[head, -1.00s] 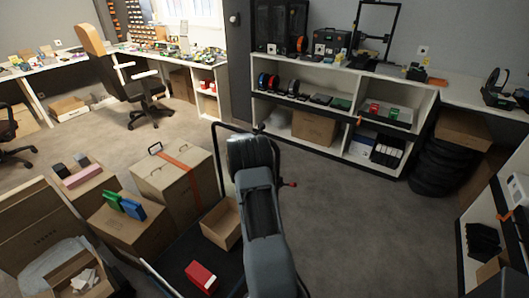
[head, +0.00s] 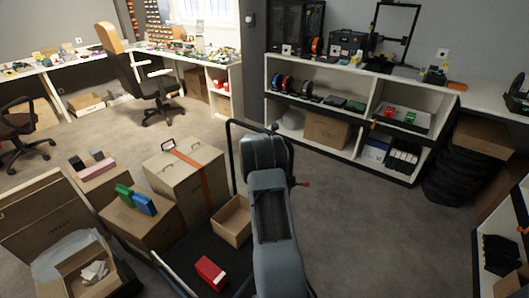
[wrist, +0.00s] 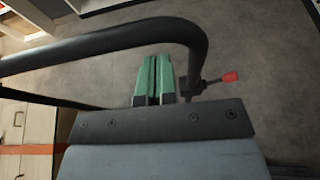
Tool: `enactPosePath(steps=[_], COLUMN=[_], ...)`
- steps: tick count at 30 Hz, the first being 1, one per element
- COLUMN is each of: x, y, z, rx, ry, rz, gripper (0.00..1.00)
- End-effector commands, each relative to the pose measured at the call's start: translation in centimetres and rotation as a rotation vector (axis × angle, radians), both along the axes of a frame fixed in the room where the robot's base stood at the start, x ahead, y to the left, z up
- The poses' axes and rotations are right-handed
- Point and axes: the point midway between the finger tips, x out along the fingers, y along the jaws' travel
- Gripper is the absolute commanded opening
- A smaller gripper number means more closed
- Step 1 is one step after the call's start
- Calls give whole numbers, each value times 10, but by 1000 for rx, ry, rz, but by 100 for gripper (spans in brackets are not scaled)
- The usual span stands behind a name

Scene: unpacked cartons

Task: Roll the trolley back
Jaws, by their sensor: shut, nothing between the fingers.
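The trolley has a dark deck (head: 190,248) and a black tubular handle (head: 231,155). An open cardboard box (head: 232,222) and a red box (head: 210,271) are on the deck. In the wrist view the handle (wrist: 100,42) runs across the top and bends down at the right. My gripper (wrist: 158,62) has green fingers pressed together with nothing between them. They lie inside the bend, apart from the lever with a red knob (wrist: 230,76); contact with the bar cannot be told. In the head view my arm hides the fingers and part of the handle.
Large cartons (head: 185,170) stand close at the trolley's left, with an open carton (head: 88,272) nearer. White shelving (head: 350,105) lines the back wall. Grey floor (head: 385,235) is clear right of my arm.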

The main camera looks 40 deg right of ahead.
Motion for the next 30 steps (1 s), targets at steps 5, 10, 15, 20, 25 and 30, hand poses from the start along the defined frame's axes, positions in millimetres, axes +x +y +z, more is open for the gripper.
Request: enactPosePath(steps=[5, 10, 15, 20, 25, 30], x=[-1, -6, -10, -13, -14, -14], y=[38, 69, 93, 106, 112, 113], z=[4, 16, 25, 30, 32, 32], rx=[0, 1, 2, 2, 3, 2], ry=[-2, -1, 0, 0, 0, 0], rz=[8, 8, 7, 4, 4, 3], gripper=[0, 0, 0, 0, 0, 0])
